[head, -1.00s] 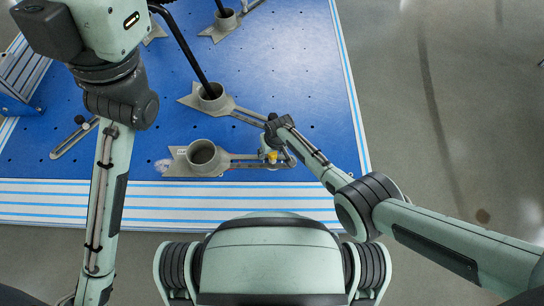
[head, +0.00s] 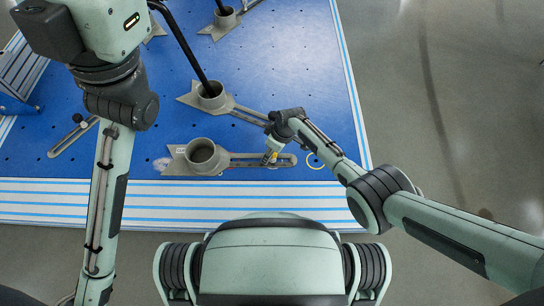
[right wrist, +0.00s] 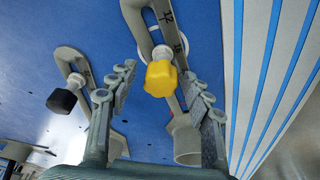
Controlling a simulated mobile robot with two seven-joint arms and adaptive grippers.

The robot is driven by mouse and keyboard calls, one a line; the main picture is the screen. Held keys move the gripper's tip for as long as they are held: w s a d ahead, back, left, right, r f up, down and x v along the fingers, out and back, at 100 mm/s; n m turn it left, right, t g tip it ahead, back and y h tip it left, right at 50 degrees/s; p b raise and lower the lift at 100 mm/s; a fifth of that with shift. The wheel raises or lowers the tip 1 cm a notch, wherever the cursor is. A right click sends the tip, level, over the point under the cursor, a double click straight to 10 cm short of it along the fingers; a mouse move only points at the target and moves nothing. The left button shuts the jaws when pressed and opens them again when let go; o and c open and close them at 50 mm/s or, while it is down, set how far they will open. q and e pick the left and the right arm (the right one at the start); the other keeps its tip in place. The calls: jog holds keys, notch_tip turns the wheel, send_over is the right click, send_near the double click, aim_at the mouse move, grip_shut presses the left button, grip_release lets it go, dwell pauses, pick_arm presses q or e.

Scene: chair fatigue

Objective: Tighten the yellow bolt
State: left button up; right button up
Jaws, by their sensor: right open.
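The yellow bolt (right wrist: 160,78) has a knobbed head and sits at the slotted arm of a grey bracket (right wrist: 143,25). In the right wrist view it lies between the two fingers of my right gripper (right wrist: 159,73). The gripper is open, with a gap visible on both sides of the bolt head. In the head view my right gripper (head: 271,156) is over the slotted arm of the nearest bracket (head: 240,161), and the bolt is mostly covered by the fingers. My left arm is at the left of the head view; its gripper is out of frame.
A black-headed bolt (right wrist: 62,101) sits on a neighbouring slotted bracket. Black poles rise from further bracket sockets (head: 211,96).

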jog(key=shift+n, duration=0.3)
jog(key=n+b, duration=0.1)
jog(key=n, duration=0.1)
jog(key=shift+f+n+g+b, duration=0.1)
jog(key=shift+n+g+b, duration=0.2)
jog(key=shift+g+b, duration=0.1)
jog(key=shift+s+n, duration=0.1)
jog(key=shift+n, duration=0.5)
jog(key=shift+n+g+b, duration=0.3)
jog(key=shift+n+b, duration=0.55)
jog(key=shift+n, duration=0.05)
jog(key=shift+n+b, duration=0.5)
jog(key=shift+n, duration=0.3)
jog(key=shift+n+g, duration=0.3)
